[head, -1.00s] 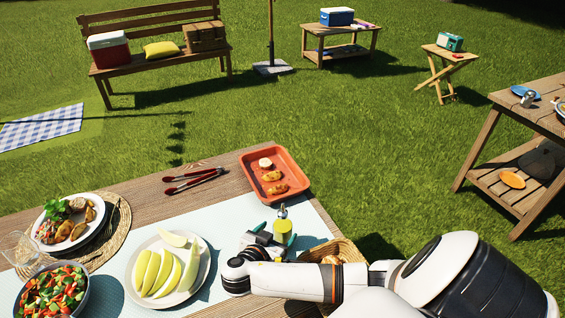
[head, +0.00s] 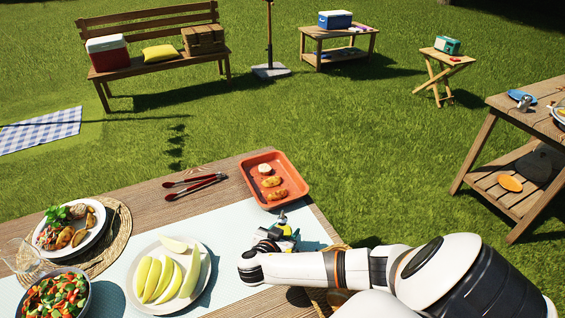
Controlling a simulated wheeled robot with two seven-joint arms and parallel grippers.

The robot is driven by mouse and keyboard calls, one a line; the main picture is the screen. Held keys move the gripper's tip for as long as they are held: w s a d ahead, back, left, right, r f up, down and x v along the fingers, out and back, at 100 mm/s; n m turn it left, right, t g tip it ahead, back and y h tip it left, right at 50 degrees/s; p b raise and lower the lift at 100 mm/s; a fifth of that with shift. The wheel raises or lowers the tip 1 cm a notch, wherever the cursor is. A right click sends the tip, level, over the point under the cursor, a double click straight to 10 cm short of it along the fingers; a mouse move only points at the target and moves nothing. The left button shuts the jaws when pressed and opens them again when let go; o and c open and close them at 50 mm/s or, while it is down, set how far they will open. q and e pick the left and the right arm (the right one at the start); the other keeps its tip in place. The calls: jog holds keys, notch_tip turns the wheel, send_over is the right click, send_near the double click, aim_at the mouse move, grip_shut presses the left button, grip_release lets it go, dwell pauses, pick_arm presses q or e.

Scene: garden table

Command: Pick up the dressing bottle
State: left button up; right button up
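The dressing bottle (head: 282,218) is on the far right part of the garden table, just in front of the orange tray. Only its small top and a bit of yellow below it show; the rest is hidden by my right gripper. My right gripper (head: 277,234) is at the bottle, with its fingers pointing away from me. The fingers are small and partly covered by the wrist, so whether they grip the bottle or only stand around it is unclear. My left gripper is not in view.
An orange tray (head: 268,202) with food lies just beyond the bottle. Red tongs (head: 195,187) lie left of it. A plate of melon slices (head: 205,295) is left of my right wrist. A basket (head: 333,249) is partly hidden under my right forearm.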

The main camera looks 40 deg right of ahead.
jog(key=c, duration=0.5)
